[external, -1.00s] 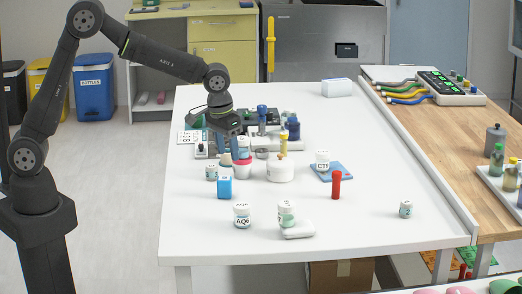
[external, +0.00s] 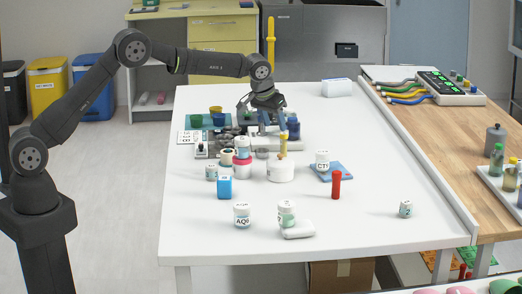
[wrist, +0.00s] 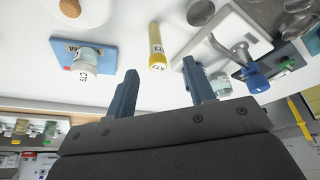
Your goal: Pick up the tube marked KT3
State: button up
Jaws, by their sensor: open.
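The tube marked KT3 is yellow with a yellow cap and dark lettering on a label. In the wrist view the tube (wrist: 157,50) lies just ahead of the gap between my fingers, and its label reads KT3. In the external view the yellow tube (external: 283,146) shows behind a round white pot (external: 281,173). My gripper (wrist: 160,78) is open, with its two blue fingers apart and nothing between them. In the external view my gripper (external: 273,122) is at the tube's upper end, slightly behind it; whether they touch is unclear.
Stacked jars (external: 243,155) stand left.

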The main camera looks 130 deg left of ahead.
aim_at(282, 138)
jog(key=shift+w+a+x, duration=0.1)
jog(key=shift+w+x, duration=0.05)
jog(key=shift+x, duration=1.55)
jog(key=shift+w+a+x, duration=0.1)
jog(key=shift+x, duration=1.6)
jog(key=shift+w+a+x, duration=0.1)
jog(key=shift+w+x, duration=0.05)
jog(key=shift+x, duration=1.55)
jog(key=shift+r, duration=0.1)
jog(key=c, duration=1.1)
